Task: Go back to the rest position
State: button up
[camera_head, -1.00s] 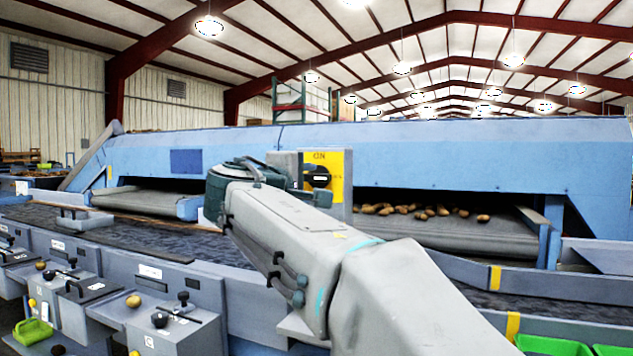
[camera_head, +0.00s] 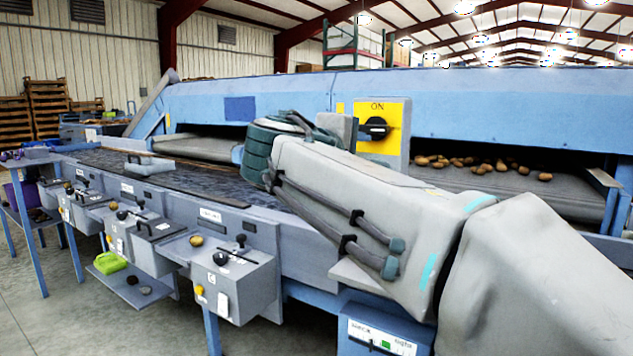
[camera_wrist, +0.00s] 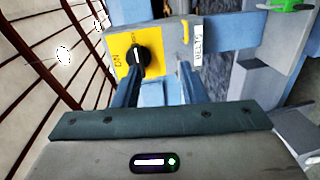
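My gripper shows in the wrist view (camera_wrist: 159,72); its two dark fingers stand apart with nothing between them. Beyond the fingers is the yellow switch panel (camera_wrist: 123,68) with its black knob (camera_wrist: 138,57), and I see a clear look at the knob's face. I cannot tell the distance from my fingers to the panel.
The blue grader (camera_head: 270,100) spans the back, with potatoes (camera_head: 480,165) on its right belt. A blue side table (camera_head: 35,215) stands left. The floor at lower left is clear.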

jog(key=s+d+f+m+g+y+p, duration=0.2)
jog(key=s+d+f+g+p, duration=0.25)
jog(key=f+p, duration=0.2)
jog(key=s+f+m+g+y+p, duration=0.3)
jog(key=s+f+m+p, duration=0.1)
jog(key=s+p, duration=0.3)
jog(key=s+f+m+g+y+p, duration=0.3)
jog(key=s+f+p, duration=0.3)
jog(key=s, duration=0.4)
jog(key=shift+s+d+m+y+p, duration=0.2)
jog(key=shift+s+m+y+p, duration=0.3)
jog(key=shift+m+y, duration=0.3)
jog(key=shift+w+r, duration=0.1)
